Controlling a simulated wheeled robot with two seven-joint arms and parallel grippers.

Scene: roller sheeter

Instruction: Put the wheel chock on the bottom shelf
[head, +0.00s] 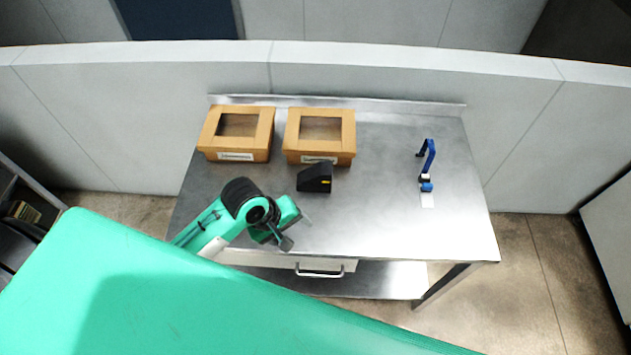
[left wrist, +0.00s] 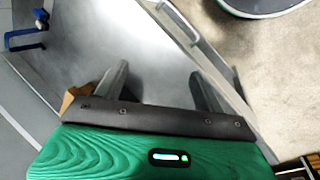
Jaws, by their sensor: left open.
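The black wheel chock (head: 314,178), with a small yellow mark, sits on the steel table top (head: 400,215) in front of the right cardboard box. The bottom shelf (head: 385,280) shows as a metal strip under the table's front edge, partly hidden by my green body. My left gripper (head: 296,231) is open and empty near the table's front edge, in front of the chock and apart from it. In the left wrist view its two fingers (left wrist: 160,85) are spread, with table between them. The chock cannot be made out there. My right gripper is not in view.
Two open cardboard boxes (head: 207,145) (head: 291,150) stand at the table's back left. A blue clamp-like tool (head: 430,160) stands at the right; it also shows in the left wrist view (left wrist: 27,40). A drawer with a handle (head: 319,273) is under the front edge. The table's middle right is clear.

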